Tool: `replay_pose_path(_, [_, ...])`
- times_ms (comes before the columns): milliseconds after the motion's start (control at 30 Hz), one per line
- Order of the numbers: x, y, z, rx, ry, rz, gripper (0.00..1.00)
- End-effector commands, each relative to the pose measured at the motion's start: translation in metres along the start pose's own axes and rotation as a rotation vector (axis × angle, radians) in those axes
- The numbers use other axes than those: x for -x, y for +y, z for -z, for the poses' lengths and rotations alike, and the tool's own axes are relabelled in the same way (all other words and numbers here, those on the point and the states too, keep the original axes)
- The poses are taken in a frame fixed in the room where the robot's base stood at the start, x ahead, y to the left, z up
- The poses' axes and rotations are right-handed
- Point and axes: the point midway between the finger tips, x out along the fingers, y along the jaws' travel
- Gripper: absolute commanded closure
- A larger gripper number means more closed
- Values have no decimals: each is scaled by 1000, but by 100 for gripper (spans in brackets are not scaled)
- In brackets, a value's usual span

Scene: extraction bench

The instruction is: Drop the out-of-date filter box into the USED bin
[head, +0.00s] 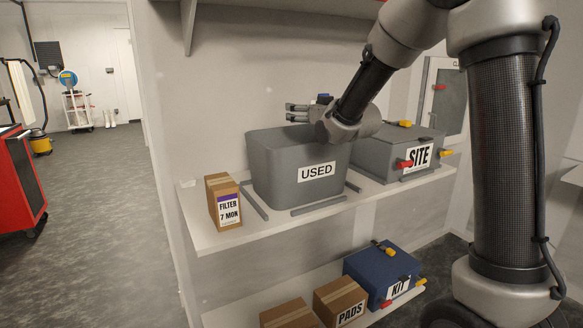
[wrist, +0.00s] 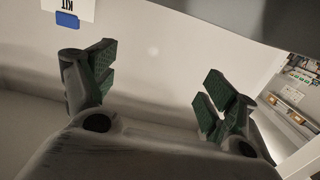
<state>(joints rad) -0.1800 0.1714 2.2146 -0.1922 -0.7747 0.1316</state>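The filter box (head: 224,203) is a brown carton with a purple-banded label reading FILTER 7 MON. It stands upright at the left end of the upper shelf, left of the USED bin. The USED bin (head: 275,180) is an open grey tub with a white label; its inside is mostly hidden. My gripper (head: 290,111) points left at about the height of the bin's rim or a little above, right of and higher than the box. In the wrist view my gripper (wrist: 155,80) has its green-padded fingers spread with nothing between them. The filter box is not visible there.
A grey SITE case (head: 385,157) stands right of the bin on the upper shelf (head: 215,238). Low strips lie around the bin. The lower shelf holds a blue KIT case (head: 365,275), a PADS carton (head: 337,297) and another carton (head: 289,315). Floor at left is open.

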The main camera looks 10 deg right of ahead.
Motion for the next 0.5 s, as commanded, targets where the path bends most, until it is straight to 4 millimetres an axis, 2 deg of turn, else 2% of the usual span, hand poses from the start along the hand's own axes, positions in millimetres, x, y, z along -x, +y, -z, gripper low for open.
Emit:
replay_pose_path(333, [3,0,0,0,-1,0,13])
replay_pose_path(500, [28,0,0,0,0,-1,13])
